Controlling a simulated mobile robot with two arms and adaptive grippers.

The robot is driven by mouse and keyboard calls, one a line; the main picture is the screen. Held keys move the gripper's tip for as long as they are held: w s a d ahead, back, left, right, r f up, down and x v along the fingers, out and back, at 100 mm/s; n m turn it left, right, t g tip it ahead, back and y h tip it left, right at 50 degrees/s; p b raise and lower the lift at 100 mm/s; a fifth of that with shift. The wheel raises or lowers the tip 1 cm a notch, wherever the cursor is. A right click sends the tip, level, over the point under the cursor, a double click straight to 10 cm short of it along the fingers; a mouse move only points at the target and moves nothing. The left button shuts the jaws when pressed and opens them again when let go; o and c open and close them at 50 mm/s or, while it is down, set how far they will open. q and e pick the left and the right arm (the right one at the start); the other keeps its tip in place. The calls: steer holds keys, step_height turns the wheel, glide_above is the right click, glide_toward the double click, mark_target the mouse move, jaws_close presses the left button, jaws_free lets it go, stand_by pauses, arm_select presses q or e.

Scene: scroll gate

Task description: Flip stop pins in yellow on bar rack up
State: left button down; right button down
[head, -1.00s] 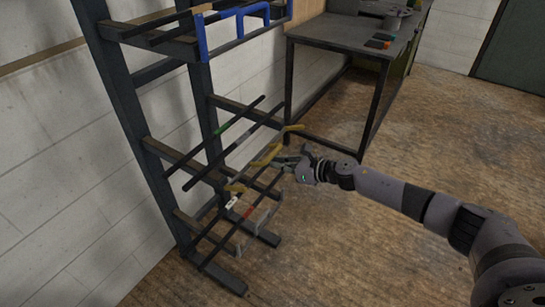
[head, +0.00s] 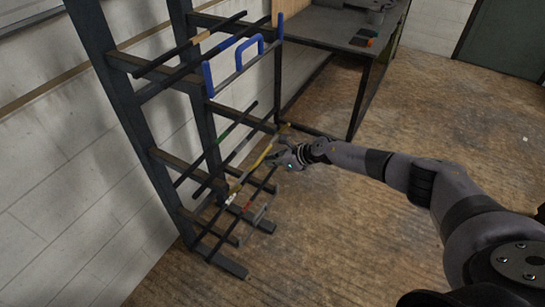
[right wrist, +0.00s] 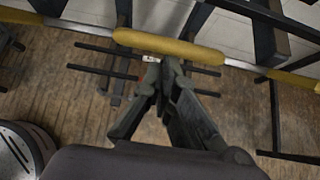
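The bar rack (head: 120,100) stands at the left in the head view, with several bars on its arms. A yellow tube (head: 262,155) lies along a pale rod on the lower level, with yellow ends (head: 235,189) beyond it. The right wrist view shows the tube (right wrist: 168,47) crossing the top, with a yellow end on each side. My right gripper (head: 274,157) is beside the tube. Its fingertips (right wrist: 163,70) are together just below the tube; I cannot tell if they touch it. My left gripper is not in view.
A blue stop frame (head: 240,58) stands upright on the upper rack level. A dark table (head: 325,30) stands behind the rack. Bars with green and red marks rest on lower arms. The wooden floor (head: 340,230) to the right is open.

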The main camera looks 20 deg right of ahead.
mark_target(264, 154)
arm_select(q)
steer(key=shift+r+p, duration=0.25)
steer(key=shift+p, duration=0.05)
arm_select(e)
steer(key=shift+w+a+r, duration=0.4)
steer(key=shift+w+r, duration=0.15)
steer(key=shift+r, duration=0.15)
steer(key=shift+w+a+r, duration=0.4)
steer(key=shift+w+r, duration=0.15)
steer(key=shift+r, duration=0.15)
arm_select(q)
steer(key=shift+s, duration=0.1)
arm_select(e)
steer(key=shift+a+r, duration=0.15)
